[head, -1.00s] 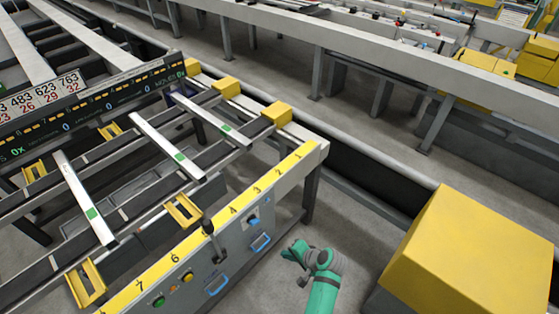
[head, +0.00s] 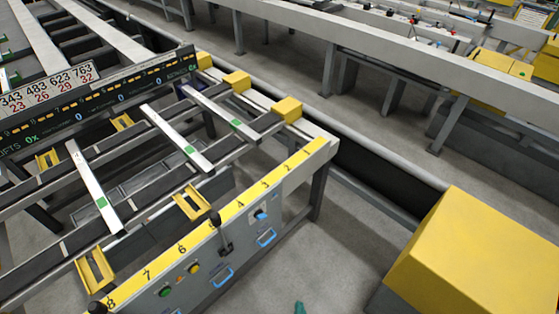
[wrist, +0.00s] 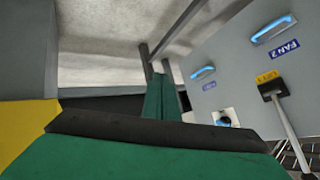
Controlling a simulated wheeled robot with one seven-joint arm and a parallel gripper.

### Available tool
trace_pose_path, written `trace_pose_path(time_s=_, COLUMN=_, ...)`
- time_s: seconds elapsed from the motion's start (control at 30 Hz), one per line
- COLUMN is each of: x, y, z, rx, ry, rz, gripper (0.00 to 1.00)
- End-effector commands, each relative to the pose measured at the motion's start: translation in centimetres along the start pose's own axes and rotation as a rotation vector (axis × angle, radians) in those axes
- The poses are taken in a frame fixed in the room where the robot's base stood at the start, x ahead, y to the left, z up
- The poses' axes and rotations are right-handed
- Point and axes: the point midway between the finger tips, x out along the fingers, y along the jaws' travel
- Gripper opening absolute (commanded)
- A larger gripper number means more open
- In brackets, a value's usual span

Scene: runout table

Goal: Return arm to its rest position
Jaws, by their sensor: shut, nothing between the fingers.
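My gripper (wrist: 163,82) shows in the wrist view as two green fingers lying side by side, shut with nothing between them. It points toward the floor and a table leg, to the left of the grey control panel (wrist: 225,75). In the head view only a small green piece of my arm (head: 299,308) shows at the bottom edge, right of the runout table (head: 310,158). The gripper itself is out of the head view.
The table front carries blue handles (head: 266,237), buttons and a black lever (head: 225,245). Metal bars (head: 178,138) lie across its rails. A large yellow box (head: 480,255) stands at the right. Bare floor (head: 330,250) lies between table and box.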

Motion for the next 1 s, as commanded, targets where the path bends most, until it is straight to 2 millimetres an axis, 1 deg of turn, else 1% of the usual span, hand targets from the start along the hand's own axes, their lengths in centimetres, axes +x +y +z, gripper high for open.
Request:
trace_pose_path(time_s=0.03, x=-1.8, y=-0.1, z=0.5, rx=-0.033, ry=0.023, rz=0.001, gripper=0.0)
trace_pose_path(time_s=0.17, x=-6.1, y=-0.9, z=0.5, rx=-0.123, ry=0.109, rz=-0.007, gripper=0.0)
trace_pose_path(time_s=0.2, x=-7.5, y=-1.3, z=0.4, rx=-0.149, ry=0.134, rz=-0.012, gripper=0.0)
trace_pose_path(time_s=0.27, x=-9.6, y=-2.0, z=0.2, rx=-0.19, ry=0.173, rz=-0.02, gripper=0.0)
trace_pose_path(time_s=0.3, x=-11.1, y=-2.5, z=0.0, rx=-0.216, ry=0.199, rz=-0.025, gripper=0.0)
trace_pose_path(time_s=0.37, x=-13.3, y=-3.3, z=-0.3, rx=-0.255, ry=0.238, rz=-0.035, gripper=0.0)
trace_pose_path(time_s=0.43, x=-15.9, y=-4.3, z=-0.9, rx=-0.298, ry=0.284, rz=-0.049, gripper=0.0)
trace_pose_path(time_s=0.5, x=-18.6, y=-5.5, z=-1.6, rx=-0.339, ry=0.33, rz=-0.063, gripper=0.0)
trace_pose_path(time_s=0.6, x=-22.0, y=-7.0, z=-2.6, rx=-0.389, ry=0.39, rz=-0.082, gripper=0.0)
trace_pose_path(time_s=0.7, x=-24.7, y=-8.3, z=-3.6, rx=-0.428, ry=0.438, rz=-0.098, gripper=0.0)
trace_pose_path(time_s=0.8, x=-26.4, y=-9.3, z=-4.3, rx=-0.45, ry=0.472, rz=-0.11, gripper=0.0)
trace_pose_path(time_s=0.9, x=-27.3, y=-9.8, z=-4.7, rx=-0.463, ry=0.49, rz=-0.116, gripper=0.0)
trace_pose_path(time_s=1.0, x=-27.5, y=-9.9, z=-4.8, rx=-0.466, ry=0.494, rz=-0.117, gripper=0.0)
